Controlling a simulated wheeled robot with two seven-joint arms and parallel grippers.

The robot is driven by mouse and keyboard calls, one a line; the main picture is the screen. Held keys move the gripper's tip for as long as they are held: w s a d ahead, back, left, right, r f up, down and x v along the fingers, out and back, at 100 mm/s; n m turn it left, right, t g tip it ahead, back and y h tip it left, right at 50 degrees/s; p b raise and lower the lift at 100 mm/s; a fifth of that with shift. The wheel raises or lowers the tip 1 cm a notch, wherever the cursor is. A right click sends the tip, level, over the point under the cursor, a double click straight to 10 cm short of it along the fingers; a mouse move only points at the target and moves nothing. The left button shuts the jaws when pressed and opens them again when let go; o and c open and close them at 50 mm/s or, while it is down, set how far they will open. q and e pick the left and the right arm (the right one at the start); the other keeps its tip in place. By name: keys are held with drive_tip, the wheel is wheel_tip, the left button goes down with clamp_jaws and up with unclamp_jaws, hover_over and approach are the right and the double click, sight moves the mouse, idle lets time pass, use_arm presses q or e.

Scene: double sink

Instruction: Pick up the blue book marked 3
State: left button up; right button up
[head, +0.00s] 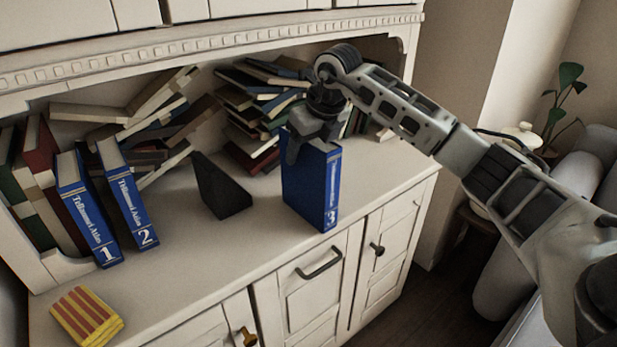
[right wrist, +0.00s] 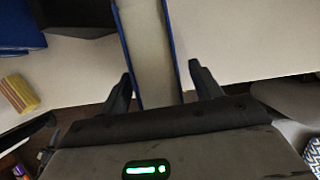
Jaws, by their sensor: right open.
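The blue book marked 3 (head: 318,190) stands upright on the cabinet top, its spine facing the front edge. My right gripper (head: 310,145) is above it, pointing down, with its fingers near the book's top. In the right wrist view the open fingers (right wrist: 160,90) lie on either side of the book (right wrist: 148,45), with a gap visible on each side. Whether a finger touches the cover cannot be told. My left gripper is in neither view.
Blue books marked 1 (head: 90,210) and 2 (head: 128,195) lean at the left. A black wedge (head: 220,187) stands between them and book 3. A striped yellow and red block (head: 86,316) lies at front left. Several piled books (head: 255,110) are behind. An overhanging shelf (head: 200,55) is above.

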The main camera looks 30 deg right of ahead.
drive_tip(key=shift+f, duration=0.25)
idle(0.4)
clamp_jaws()
drive_tip(key=shift+r, duration=0.1)
